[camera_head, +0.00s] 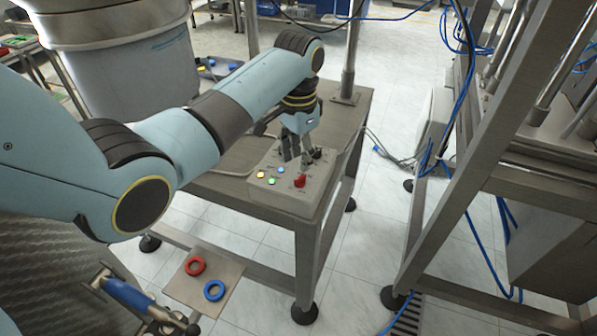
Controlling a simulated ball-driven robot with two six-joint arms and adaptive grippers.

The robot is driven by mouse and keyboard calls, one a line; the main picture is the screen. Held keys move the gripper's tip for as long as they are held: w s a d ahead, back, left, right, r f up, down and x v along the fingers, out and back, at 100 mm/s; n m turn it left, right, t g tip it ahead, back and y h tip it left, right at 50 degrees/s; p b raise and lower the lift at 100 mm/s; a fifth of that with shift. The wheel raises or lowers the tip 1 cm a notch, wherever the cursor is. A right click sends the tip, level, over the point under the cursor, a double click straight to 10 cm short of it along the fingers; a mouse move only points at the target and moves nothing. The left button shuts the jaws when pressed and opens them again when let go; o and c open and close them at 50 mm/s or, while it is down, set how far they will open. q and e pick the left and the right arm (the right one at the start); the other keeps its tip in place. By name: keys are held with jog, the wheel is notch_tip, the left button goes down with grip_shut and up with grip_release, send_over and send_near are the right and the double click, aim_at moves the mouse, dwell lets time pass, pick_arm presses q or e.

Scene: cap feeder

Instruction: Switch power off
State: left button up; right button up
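A grey control box (277,203) with a sloped top sits on the near end of a metal table. Its top carries a red knob (300,181), a dark knob (317,153), and several small round buttons, among them yellow, green and blue ones. My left gripper (297,160) points down over the back part of the box, its dark fingers behind the red knob and close beside the dark knob. The fingers look parted, with nothing clearly seen between them. Whether they touch the box or the dark knob I cannot tell. My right gripper does not show.
The metal table (228,190) stands on legs with round feet. A metal frame with blue hoses (455,190) stands at the right. A small plate at the lower left holds a red ring (195,266) and a blue ring (214,290). A large grey drum-like vessel (125,65) is at the upper left.

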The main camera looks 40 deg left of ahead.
aim_at(298, 178)
pick_arm(q)
notch_tip(298, 178, down, 5)
jog(key=shift+a+r+b, duration=0.1)
jog(key=shift+b, duration=0.25)
jog(key=shift+f, duration=0.5)
jog(key=shift+c, duration=0.9)
jog(key=c, duration=0.4)
grip_shut()
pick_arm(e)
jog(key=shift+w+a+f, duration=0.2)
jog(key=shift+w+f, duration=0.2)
